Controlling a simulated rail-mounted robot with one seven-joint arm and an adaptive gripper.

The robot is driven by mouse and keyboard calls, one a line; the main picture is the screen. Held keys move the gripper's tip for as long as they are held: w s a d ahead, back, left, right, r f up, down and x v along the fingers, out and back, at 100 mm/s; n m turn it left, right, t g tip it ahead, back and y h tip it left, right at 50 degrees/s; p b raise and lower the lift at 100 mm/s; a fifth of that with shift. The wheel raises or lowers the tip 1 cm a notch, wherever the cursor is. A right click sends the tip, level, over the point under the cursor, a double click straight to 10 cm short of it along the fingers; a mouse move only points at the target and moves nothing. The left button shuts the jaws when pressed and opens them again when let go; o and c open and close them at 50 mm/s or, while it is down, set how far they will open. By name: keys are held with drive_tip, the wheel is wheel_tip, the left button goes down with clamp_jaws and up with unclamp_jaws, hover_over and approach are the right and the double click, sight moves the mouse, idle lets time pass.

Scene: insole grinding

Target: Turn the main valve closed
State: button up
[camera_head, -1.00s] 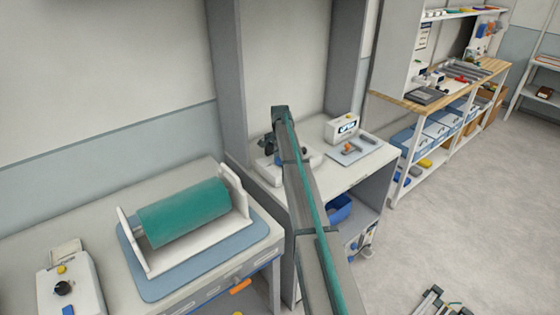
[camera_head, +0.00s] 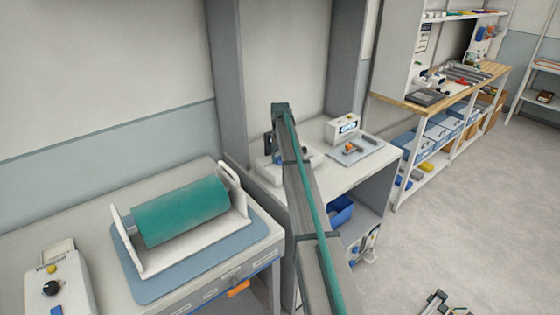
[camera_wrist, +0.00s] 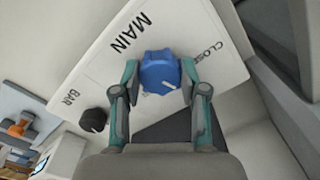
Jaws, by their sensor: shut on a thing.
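The main valve is a blue round knob (camera_wrist: 159,72) with a white pointer line, on a white panel (camera_wrist: 85,78) lettered MAIN, in the wrist view. My gripper (camera_wrist: 160,80) is shut on the knob, one teal-and-grey finger on each side. The pointer line slants down and to the right in the picture, while the CLOSE lettering (camera_wrist: 208,55) lies to the upper right of the knob, partly hidden by the right finger. In the head view my arm covers the knob, and the white panel box (camera_head: 268,172) shows only in part beside the arm.
A black knob (camera_wrist: 93,119) sits on the same panel near the BAR lettering. A white display box (camera_head: 343,128) and a blue-grey mat (camera_head: 362,152) with an orange-topped tool lie to the right. A green roller (camera_head: 180,210) stands on the left bench.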

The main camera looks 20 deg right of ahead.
drive_tip(key=n+b, duration=0.1)
drive_tip(key=n, duration=0.4)
drive_tip(key=shift+n, duration=0.3)
idle(0.4)
drive_tip(key=o, duration=1.1)
drive_tip(key=shift+o, duration=0.2)
wheel_tip(320, 180, up, 12)
